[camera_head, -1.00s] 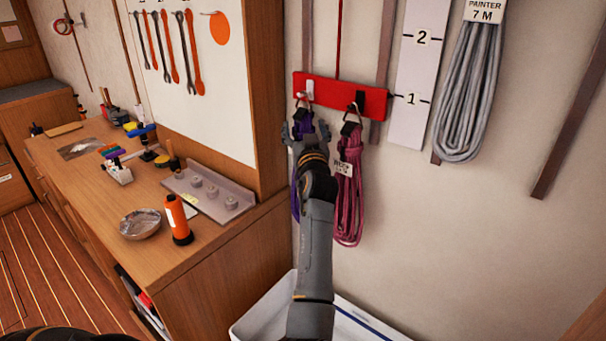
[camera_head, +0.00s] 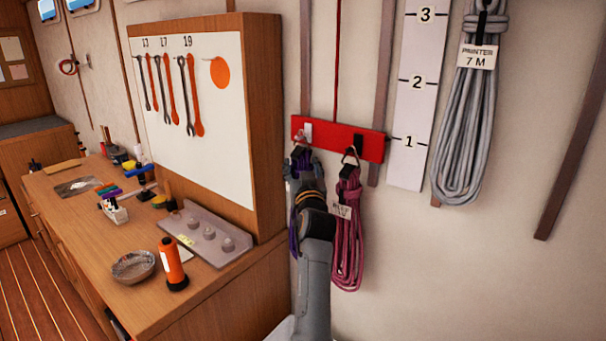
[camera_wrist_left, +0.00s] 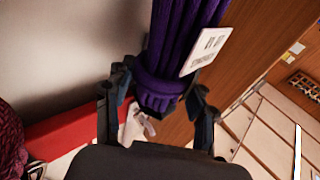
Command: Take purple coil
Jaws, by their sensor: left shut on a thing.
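The purple coil (camera_head: 293,238) hangs at the left end of the red rail (camera_head: 345,143), below a white hook (camera_head: 308,130). My arm hides much of it in the head view. My left gripper (camera_head: 305,172) is shut on the coil's upper part, just under the rail. In the left wrist view the fingers (camera_wrist_left: 158,104) sit on either side of the bound neck of the purple coil (camera_wrist_left: 182,45), which carries a white tag (camera_wrist_left: 207,50). The coil's ring seems still at the hook; I cannot tell whether it bears on it. My right gripper is not in view.
A magenta coil (camera_head: 348,235) hangs from a black hook close to the right of my gripper. A grey coil (camera_head: 462,130) hangs further right. The workbench (camera_head: 215,292) and its tool board (camera_head: 228,100) stand to the left.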

